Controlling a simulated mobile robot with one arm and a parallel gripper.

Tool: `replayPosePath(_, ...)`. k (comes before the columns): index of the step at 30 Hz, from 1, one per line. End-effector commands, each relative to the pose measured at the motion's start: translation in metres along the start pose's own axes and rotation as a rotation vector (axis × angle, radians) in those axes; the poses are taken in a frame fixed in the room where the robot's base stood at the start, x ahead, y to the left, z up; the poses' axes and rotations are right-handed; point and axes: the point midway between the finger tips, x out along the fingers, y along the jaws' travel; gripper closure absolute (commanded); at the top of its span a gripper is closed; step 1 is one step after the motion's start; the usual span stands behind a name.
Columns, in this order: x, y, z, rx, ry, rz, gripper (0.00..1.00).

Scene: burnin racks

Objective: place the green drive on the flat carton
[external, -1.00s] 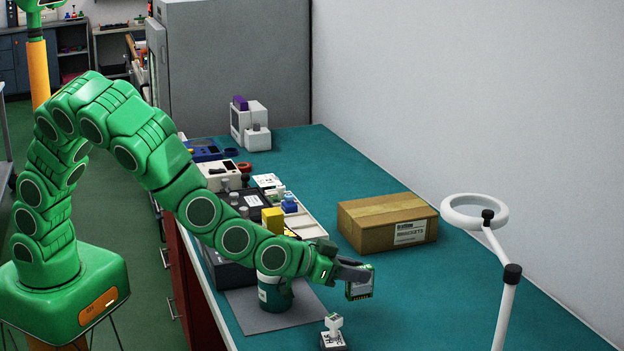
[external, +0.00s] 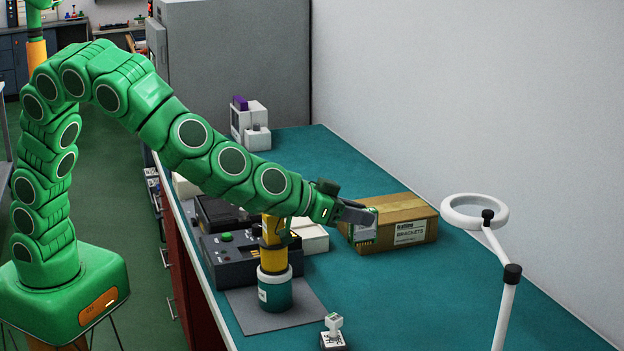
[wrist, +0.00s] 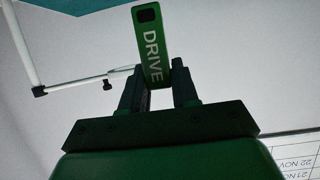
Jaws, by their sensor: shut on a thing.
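My gripper (external: 366,215) is shut on the green drive (external: 363,236), which hangs below the fingers. In the wrist view the drive (wrist: 152,48) stands between the two fingers (wrist: 156,80), with "DRIVE" lettered on its green edge. The flat carton (external: 412,236) is a closed brown box with a white label reading "BRACKETS", lying on the teal bench. In the external view the drive overlaps the carton's left end, hiding part of it. I cannot tell whether they touch.
A yellow and green cylinder (external: 274,288) stands on a grey mat (external: 238,312) below my arm. A dark box with buttons (external: 235,262) is behind it. A white ring lamp (external: 474,212) rises at the right. A small white-topped item (external: 333,331) stands at the front. The bench right of the carton is clear.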

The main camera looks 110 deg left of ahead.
Motion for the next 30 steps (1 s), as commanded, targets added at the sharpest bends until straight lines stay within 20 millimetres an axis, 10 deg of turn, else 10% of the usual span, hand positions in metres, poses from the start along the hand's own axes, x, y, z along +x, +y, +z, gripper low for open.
replayPosePath(20, -0.036, 0.0, -0.086, -0.003, 0.002, 0.0, 1.0)
replayPosePath(30, -0.017, -0.038, -0.107, -0.002, -0.001, -0.004, 1.0)
